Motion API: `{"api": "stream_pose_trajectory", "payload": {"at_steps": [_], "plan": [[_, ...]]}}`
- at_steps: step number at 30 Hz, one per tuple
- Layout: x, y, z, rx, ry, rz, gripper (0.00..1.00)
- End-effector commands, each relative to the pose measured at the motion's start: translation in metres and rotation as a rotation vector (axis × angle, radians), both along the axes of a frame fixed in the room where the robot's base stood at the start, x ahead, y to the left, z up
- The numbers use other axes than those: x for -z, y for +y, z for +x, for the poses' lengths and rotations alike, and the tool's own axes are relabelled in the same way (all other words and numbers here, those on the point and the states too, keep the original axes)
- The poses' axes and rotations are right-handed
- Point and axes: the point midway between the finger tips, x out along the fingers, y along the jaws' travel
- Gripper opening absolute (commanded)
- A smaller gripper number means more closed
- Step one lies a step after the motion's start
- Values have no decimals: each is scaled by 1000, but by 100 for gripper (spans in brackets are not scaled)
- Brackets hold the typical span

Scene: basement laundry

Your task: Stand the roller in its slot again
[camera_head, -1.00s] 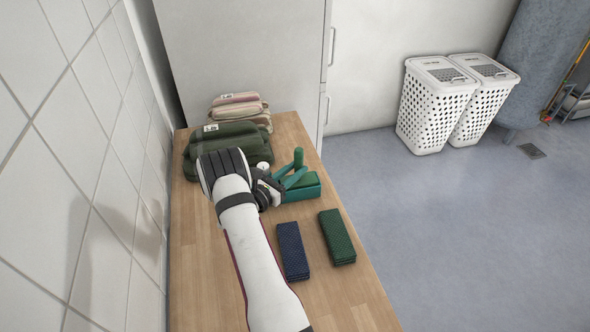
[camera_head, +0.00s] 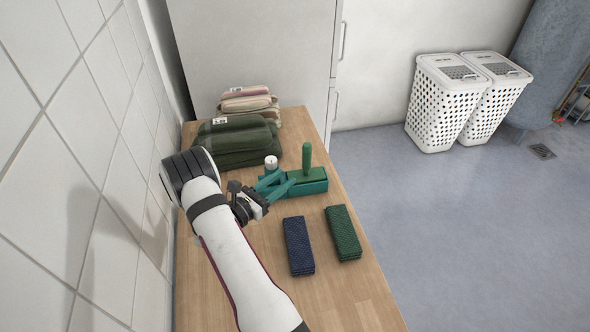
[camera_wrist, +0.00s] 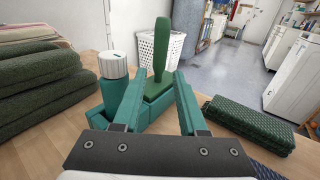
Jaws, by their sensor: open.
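The roller (camera_head: 306,160), with a rounded green handle, stands upright in the teal holder (camera_head: 315,188) on the wooden worktop. In the wrist view the roller (camera_wrist: 164,48) rises from a dark green top in the holder, beyond my fingertips. My gripper (camera_head: 277,182) is open, with two teal fingers, and is just left of the holder. In the wrist view my gripper (camera_wrist: 158,82) has its fingers spread with nothing held between them, and a gap shows between them and the handle. The roller's lower end is hidden in the holder.
Folded green towels (camera_head: 237,143) and pale towels (camera_head: 250,100) lie behind. A navy cloth (camera_head: 298,245) and green cloth (camera_head: 343,233) lie in front. The worktop's right edge is near.

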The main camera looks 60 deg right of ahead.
Motion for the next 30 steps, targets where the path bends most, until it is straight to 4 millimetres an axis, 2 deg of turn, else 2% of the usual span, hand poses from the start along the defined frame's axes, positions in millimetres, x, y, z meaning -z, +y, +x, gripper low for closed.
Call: {"api": "stream_pose_trajectory", "payload": {"at_steps": [3, 6, 11, 14, 17, 18, 20, 21, 23, 24, 27, 30], "plan": [[0, 19, 5, -3, 1, 1, 41], [-1, 29, 6, -2, 0, 0, 41], [-2, 34, 6, 2, -3, 0, 41], [-22, 40, -1, 60, -76, 8, 41], [-70, 70, -29, 235, -299, 50, 41], [-88, 90, -45, 330, -421, 82, 41], [-108, 128, -74, 485, -613, 148, 41], [-117, 157, -92, 594, -746, 201, 41], [-124, 205, -116, 768, -943, 300, 41], [-126, 239, -130, 888, -1064, 375, 41], [-127, 318, -153, 1179, -1292, 570, 41], [-130, 374, -162, 1410, -1405, 722, 41]]}}
